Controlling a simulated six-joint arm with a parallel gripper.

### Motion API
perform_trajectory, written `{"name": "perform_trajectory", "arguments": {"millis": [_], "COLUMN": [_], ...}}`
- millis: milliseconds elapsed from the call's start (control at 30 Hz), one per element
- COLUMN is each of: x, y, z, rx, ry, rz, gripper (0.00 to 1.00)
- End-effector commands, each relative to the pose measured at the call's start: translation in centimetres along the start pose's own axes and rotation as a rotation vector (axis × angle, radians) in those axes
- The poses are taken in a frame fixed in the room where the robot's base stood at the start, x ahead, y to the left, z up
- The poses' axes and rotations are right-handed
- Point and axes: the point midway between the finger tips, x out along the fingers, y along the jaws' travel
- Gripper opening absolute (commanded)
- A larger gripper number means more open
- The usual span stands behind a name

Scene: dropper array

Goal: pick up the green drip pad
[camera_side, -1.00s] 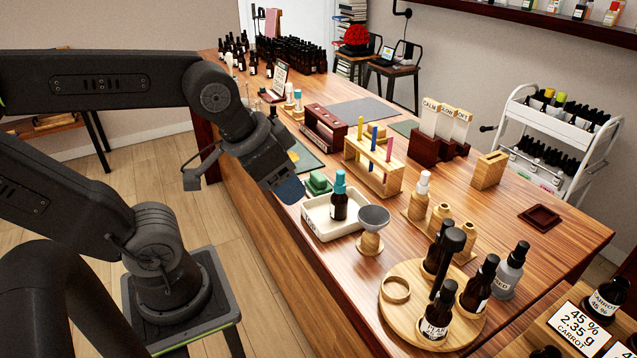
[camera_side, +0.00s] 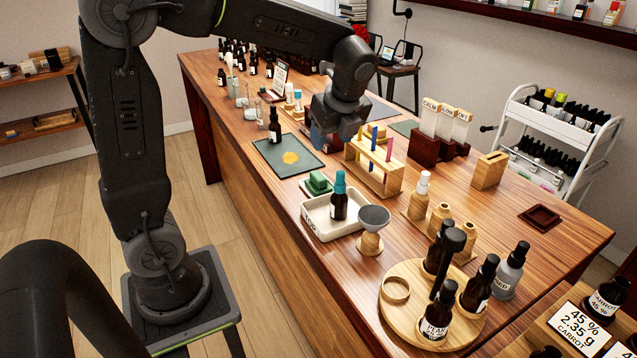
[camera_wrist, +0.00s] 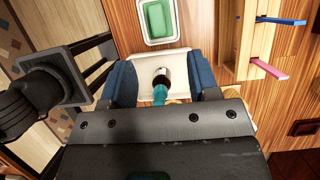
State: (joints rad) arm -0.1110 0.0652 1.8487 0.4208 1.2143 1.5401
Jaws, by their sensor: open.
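The green drip pad (camera_side: 318,182) is a small green block in a shallow pale dish, just behind the white tray in the side view. In the wrist view the pad (camera_wrist: 158,20) lies at the top centre, ahead of the fingers and apart from them. My gripper (camera_side: 320,140) hangs above the counter, behind the pad in the side view. In the wrist view its blue fingers (camera_wrist: 161,62) are apart, with nothing held. Its fingertips are partly hidden by its body in the side view.
A dark bottle with a teal cap (camera_side: 339,203) stands in the white tray (camera_side: 318,232). A wooden rack (camera_side: 372,180) with coloured sticks stands close right of my gripper. A dark mat (camera_side: 272,154) with a yellow patch and a bottle (camera_side: 274,128) lie to the left.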

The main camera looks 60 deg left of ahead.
Motion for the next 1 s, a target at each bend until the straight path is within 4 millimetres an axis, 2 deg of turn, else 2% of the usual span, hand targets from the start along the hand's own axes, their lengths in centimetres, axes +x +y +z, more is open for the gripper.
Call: {"name": "perform_trajectory", "arguments": {"millis": [100,300,567,833,1000], "x": [2.5,5.9,7.7,11.5,12.2], "y": [0.1,0.1,0.2,0.6,0.6], "z": [0.0,-0.1,-0.3,-0.7,-0.7], "rx": [-0.003,-0.003,-0.004,-0.005,-0.004], "ry": [0.001,0.002,0.003,0.003,0.002], "rz": [0.005,0.003,0.002,0.002,-0.001], "gripper": [0.55,0.55,0.55,0.55,0.55]}}
